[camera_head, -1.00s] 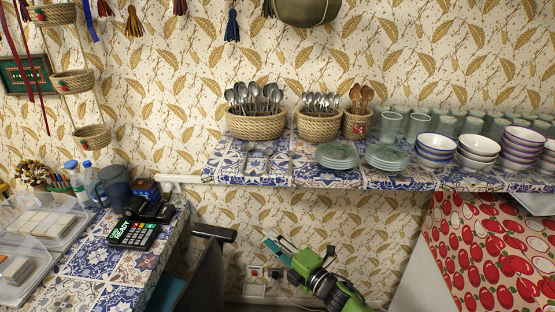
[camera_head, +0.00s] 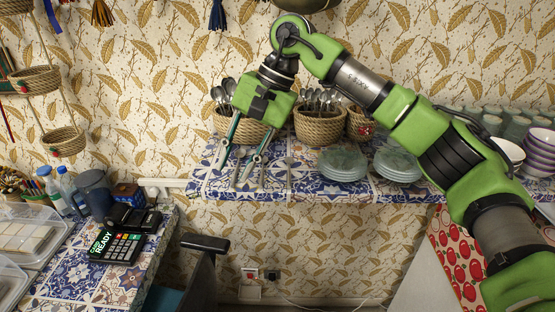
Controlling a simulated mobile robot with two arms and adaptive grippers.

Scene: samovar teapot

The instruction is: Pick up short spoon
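My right gripper (camera_head: 235,168) reaches down over the tiled shelf (camera_head: 310,188) from above. Its two fingers are spread apart, with nothing visibly held between them. Silver spoons lie on the shelf beneath and beside it: one (camera_head: 237,166) shows between the fingers, one (camera_head: 262,174) lies just right of the right finger, and another (camera_head: 289,174) lies clear of the gripper to the right. The fingers partly cover the first two, and I cannot tell whether they touch. I cannot tell for certain which spoon is the short one. My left gripper is out of view.
Behind the gripper stand wicker baskets (camera_head: 319,129) of spoons, the left one partly hidden. Stacked glass plates (camera_head: 342,165) stand to the right, with bowls (camera_head: 540,150) and glasses farther right. A card reader (camera_head: 116,247) sits on the lower counter at left.

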